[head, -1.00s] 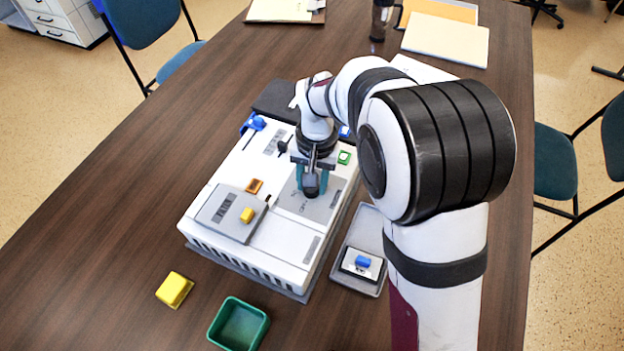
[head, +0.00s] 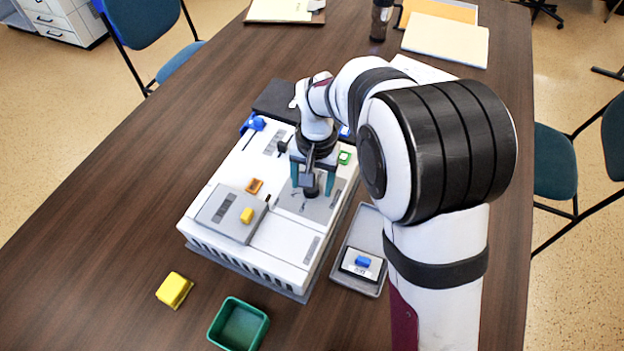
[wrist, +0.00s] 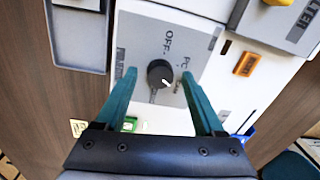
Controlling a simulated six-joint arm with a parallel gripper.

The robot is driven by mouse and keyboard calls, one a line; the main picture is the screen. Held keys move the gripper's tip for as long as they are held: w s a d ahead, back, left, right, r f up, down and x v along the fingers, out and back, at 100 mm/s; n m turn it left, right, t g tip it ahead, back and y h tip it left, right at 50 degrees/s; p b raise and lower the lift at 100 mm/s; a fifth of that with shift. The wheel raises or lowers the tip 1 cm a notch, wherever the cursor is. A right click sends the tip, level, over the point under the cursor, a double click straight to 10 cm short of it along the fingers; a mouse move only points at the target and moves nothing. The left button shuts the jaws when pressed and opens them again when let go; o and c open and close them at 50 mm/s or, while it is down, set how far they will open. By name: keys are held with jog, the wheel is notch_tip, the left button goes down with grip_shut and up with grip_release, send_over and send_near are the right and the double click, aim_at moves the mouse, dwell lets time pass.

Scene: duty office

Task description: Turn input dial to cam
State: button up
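The input dial is a round black knob (wrist: 160,74) on a grey panel (wrist: 140,30) with printed labels. "OFF" and "PC" can be read in the wrist view; a third label by the knob is too small to read. A short white mark shows on the knob's face. My gripper (wrist: 158,80) is open, with one teal finger on each side of the knob and a gap to it on both sides. In the head view my gripper (head: 312,184) is over the panel on the white console (head: 262,262), and the knob (head: 311,188) is partly hidden.
A raised grey block (head: 225,220) with a yellow button is left of the dial. A blue lever (head: 257,123) stands at the back. A grey tray (head: 350,285), a green bin (head: 238,325) and a yellow block (head: 174,290) lie around the console.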

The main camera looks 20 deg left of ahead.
aim_at(316, 187)
notch_tip(316, 187, up, 16)
jog(key=shift+d, duration=0.4)
jog(key=shift+f, duration=0.1)
jog(key=s+d+m, duration=0.3)
jog(key=s+d, duration=0.3)
jog(key=d, duration=0.3)
jog(key=s+d+m, duration=0.2)
jog(key=s+d, duration=0.4)
jog(key=d, duration=0.4)
jog(key=s+d+f+m+y, duration=0.1)
jog(key=s+d+f+m, duration=0.1)
jog(key=s+f, duration=0.3)
jog(key=s+d, duration=0.1)
jog(key=s, duration=0.2)
jog(key=shift+w+d, duration=0.1)
